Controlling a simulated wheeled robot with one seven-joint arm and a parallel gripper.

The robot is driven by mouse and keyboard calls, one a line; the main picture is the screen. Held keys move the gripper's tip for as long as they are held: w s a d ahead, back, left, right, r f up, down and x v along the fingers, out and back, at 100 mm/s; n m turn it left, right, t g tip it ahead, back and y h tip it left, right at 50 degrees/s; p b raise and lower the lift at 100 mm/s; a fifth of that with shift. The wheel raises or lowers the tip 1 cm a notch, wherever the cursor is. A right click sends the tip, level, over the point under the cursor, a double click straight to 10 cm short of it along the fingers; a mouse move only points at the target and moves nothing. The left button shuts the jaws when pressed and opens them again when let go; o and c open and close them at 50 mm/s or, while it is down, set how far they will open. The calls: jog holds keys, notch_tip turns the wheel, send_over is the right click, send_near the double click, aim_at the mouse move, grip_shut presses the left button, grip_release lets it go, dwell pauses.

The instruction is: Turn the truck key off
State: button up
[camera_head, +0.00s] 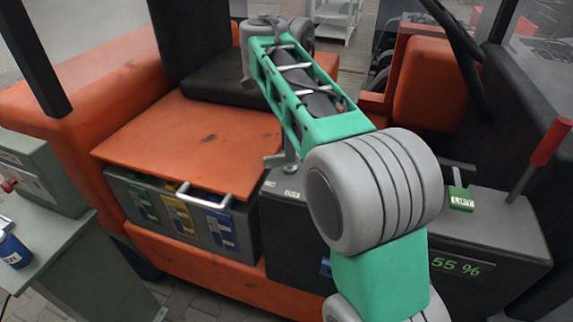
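The orange truck (190,130) fills most of the view. A small grey metal piece (283,160) stands at the top of its dark front panel (285,215), just left of my arm. It may be the key or a part of my gripper; I cannot tell. Small pale labels sit on the panel below it. My teal and grey arm crosses the middle and hides part of the panel. My gripper cannot be clearly made out, as the forearm covers the space beyond it. The key's position cannot be read.
A battery tray (180,215) with a pale handle stands under the orange cover. At right are a green LIFT tag (461,199), a 55 % display (456,266) and a red-handled lever (551,142). A grey bench (75,265) with a blue container (14,250) stands at left.

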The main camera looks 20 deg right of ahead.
aim_at(281, 161)
notch_tip(281, 161, down, 3)
jog(key=shift+r+b, duration=0.1)
jog(key=shift+b, duration=0.65)
grip_shut()
